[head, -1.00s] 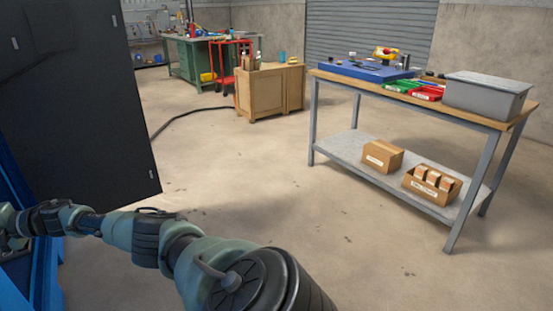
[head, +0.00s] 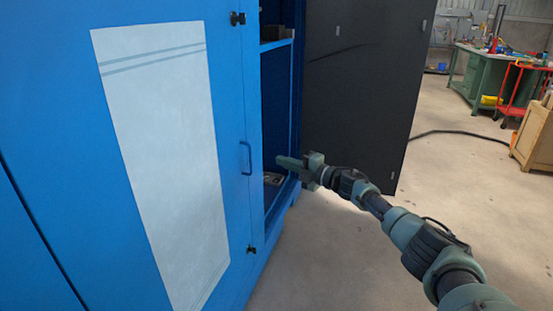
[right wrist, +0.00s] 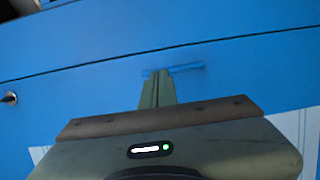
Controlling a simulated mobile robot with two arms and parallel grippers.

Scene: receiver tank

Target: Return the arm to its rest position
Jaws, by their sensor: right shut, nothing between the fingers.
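My right arm reaches in from the lower right of the head view. Its gripper (head: 288,163) is shut and empty, at the opening of a blue cabinet (head: 140,150). In the right wrist view the shut fingers (right wrist: 158,88) point at a blue surface with a dark seam and a blue handle (right wrist: 188,68) just past the tips. I cannot tell whether the fingertips touch it. My left gripper is not in view.
The cabinet's dark door (head: 360,90) stands open beyond my arm. A blue door handle (head: 246,158) is left of the gripper. A green workbench (head: 480,75), a red cart (head: 520,90) and a wooden cabinet (head: 535,130) stand at the back right.

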